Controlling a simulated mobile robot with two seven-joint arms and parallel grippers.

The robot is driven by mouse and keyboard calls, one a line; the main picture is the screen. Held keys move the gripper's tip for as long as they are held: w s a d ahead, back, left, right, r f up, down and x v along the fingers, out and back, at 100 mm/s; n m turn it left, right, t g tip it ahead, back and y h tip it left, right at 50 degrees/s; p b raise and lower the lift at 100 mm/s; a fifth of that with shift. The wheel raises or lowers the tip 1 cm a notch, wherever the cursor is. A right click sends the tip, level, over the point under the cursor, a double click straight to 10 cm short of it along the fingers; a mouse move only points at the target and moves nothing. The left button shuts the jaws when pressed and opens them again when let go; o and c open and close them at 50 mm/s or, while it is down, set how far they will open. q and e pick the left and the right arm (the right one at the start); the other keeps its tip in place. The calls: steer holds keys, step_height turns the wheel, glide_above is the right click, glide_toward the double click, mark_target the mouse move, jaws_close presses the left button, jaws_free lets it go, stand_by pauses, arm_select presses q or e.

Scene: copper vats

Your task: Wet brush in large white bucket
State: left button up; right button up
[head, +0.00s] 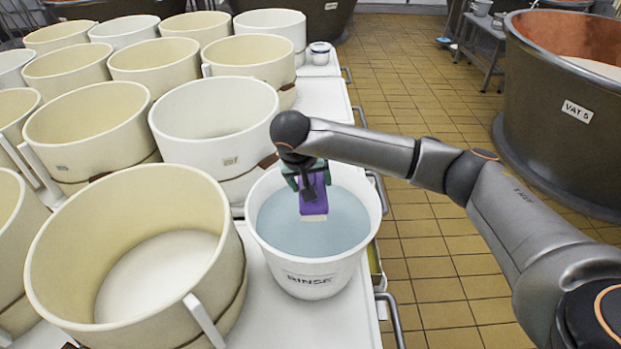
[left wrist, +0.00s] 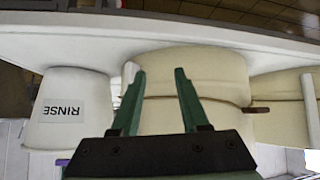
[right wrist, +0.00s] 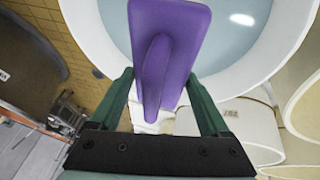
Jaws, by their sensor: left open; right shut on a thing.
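The large white bucket labelled RINSE (head: 313,278) stands on the white table and holds pale blue water (head: 275,225). My right gripper (head: 306,172) is above the bucket, pointing down, shut on the handle of a purple brush (head: 314,203). The brush hangs inside the rim with its pale bristle edge low; I cannot tell whether it touches the water. In the right wrist view the brush (right wrist: 170,40) covers part of the water. My left gripper (left wrist: 160,75) is open and empty in the left wrist view, with the RINSE bucket (left wrist: 70,120) to one side.
Several cream and white moulds crowd the table left of the bucket, including a large cream one (head: 135,250) close beside it. A metal handle rail (head: 390,315) runs by the table's right edge. Tiled floor (head: 440,260) is open to the right, and Vat 5 (head: 550,130) stands beyond.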

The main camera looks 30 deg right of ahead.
step_height(320, 180, down, 2)
steer(key=shift+f+b, duration=0.1)
steer(key=shift+b, duration=0.5)
step_height(320, 180, down, 3)
steer(key=shift+f+b, duration=0.2)
steer(key=shift+b, duration=1)
arm_select(q)
steer(key=shift+m+h, duration=0.3)
steer(key=f+b, duration=0.1)
steer(key=d+f+b, duration=0.1)
steer(key=f, duration=0.1)
steer(key=f+b, duration=0.2)
steer(key=shift+w+d+f, duration=0.1)
steer(key=shift+w+d, duration=0.25)
steer(key=shift+d, duration=0.05)
arm_select(e)
step_height(320, 180, down, 6)
steer(key=shift+r, duration=0.2)
arm_select(q)
steer(key=shift+w, duration=0.1)
